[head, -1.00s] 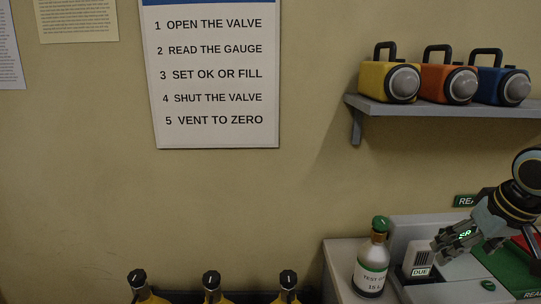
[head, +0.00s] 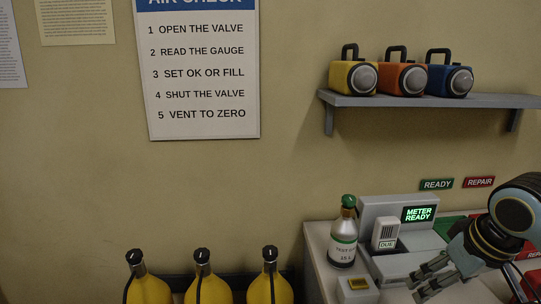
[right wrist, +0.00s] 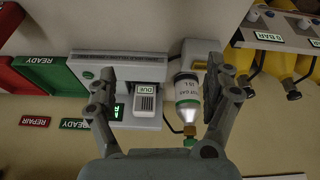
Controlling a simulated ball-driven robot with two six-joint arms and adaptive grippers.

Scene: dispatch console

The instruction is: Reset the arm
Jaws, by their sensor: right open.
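My right gripper (head: 432,284) is open and empty in the head view, low at the right, in front of the grey meter console (head: 372,210). In the right wrist view the two fingers of this gripper (right wrist: 158,85) stand wide apart. Behind them show the meter device with a "DUE" tag (right wrist: 146,101) and the test bottle (right wrist: 188,98), with nothing between the fingers. The console screen (head: 418,214) reads "METER READY". My left gripper is not in view.
The test bottle (head: 343,236) stands upright left of the console. Several yellow cylinders (head: 202,287) stand along the wall. Yellow, orange and blue lamps (head: 403,77) sit on a wall shelf (head: 425,101). Green READY (head: 436,184) and red REPAIR (head: 478,182) signs hang on the wall.

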